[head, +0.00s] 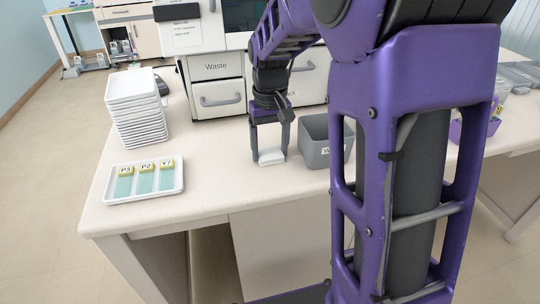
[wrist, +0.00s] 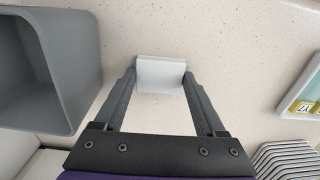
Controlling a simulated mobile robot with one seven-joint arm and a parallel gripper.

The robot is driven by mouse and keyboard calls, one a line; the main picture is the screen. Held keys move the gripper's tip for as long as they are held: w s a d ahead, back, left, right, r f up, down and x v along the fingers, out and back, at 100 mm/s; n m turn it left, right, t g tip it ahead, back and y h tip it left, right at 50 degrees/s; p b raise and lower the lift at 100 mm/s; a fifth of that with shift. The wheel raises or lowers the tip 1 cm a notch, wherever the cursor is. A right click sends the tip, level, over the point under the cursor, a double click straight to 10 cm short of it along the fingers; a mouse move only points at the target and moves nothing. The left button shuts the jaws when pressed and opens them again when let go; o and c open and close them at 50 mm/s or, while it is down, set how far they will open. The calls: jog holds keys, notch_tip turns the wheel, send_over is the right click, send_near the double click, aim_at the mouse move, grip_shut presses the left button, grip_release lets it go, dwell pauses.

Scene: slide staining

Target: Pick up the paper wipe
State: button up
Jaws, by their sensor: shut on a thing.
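The paper wipe (head: 271,157) is a small white folded block at the tips of my gripper (head: 270,150) in the head view. In the wrist view the white wipe (wrist: 160,73) sits between the two fingertips (wrist: 160,80), which touch its sides. My gripper is shut on it and points down, low over the bench. I cannot tell whether the wipe touches the bench top or hangs just above it.
A grey bin (head: 316,142) stands right beside my gripper. A white tray (head: 178,192) with several labelled slides lies at the front left of the bench (head: 225,195). Stacked white trays (head: 137,118) stand behind it. Waste drawers (head: 216,68) are at the back.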

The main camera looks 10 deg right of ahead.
aim_at(270, 153)
notch_tip(270, 153, up, 10)
jog(key=p, duration=0.2)
dwell(0.4)
